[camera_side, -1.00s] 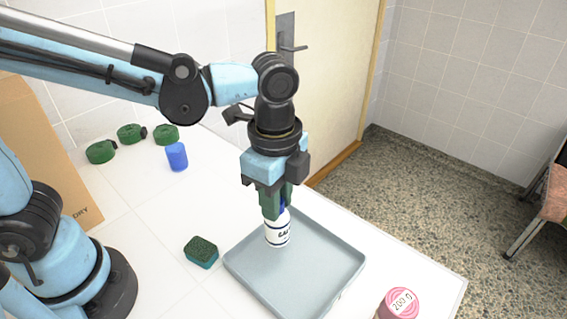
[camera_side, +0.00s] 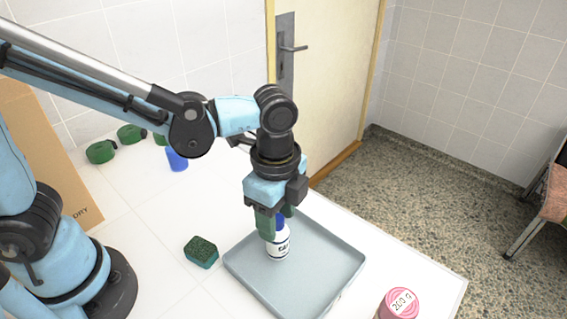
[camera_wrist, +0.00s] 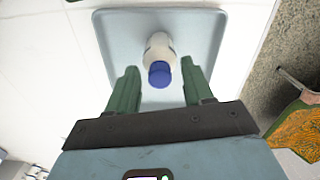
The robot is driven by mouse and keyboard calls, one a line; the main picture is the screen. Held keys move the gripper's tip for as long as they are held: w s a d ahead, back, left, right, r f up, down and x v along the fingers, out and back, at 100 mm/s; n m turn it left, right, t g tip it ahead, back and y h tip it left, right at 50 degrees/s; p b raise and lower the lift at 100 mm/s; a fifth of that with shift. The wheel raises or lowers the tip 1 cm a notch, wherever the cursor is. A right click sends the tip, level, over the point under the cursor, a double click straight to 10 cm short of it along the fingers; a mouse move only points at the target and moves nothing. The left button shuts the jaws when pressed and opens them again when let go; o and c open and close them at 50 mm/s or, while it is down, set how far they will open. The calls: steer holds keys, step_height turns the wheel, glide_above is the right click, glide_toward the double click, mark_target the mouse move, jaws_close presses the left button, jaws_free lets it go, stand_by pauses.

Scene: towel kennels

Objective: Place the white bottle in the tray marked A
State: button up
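The white bottle (camera_side: 279,245) with a blue cap and dark lettering stands upright in the grey-blue tray (camera_side: 318,285), towards its back left part. In the wrist view the bottle (camera_wrist: 159,48) and its blue cap show between my two green fingers, with a gap on each side. My gripper (camera_wrist: 160,88) is open around the cap. In the side view my gripper (camera_side: 277,218) points down over the bottle and partly hides the cap. No letter A can be seen on the tray (camera_wrist: 104,20).
A green sponge (camera_side: 201,252) lies left of the tray. A pink round item (camera_side: 400,303) sits at the front right. A blue cylinder (camera_side: 176,159) and green rolls (camera_side: 101,152) stand at the back left. The table's right edge runs close beside the tray.

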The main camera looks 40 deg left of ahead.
step_height(320, 180, up, 12)
steer(key=a+f+n+t, duration=0.3)
steer(key=a+n, duration=0.5)
steer(key=a+f+n+t, duration=0.3)
steer(key=a+n+t, duration=0.1)
steer(key=a+n, duration=0.4)
steer(key=shift+a, duration=0.55)
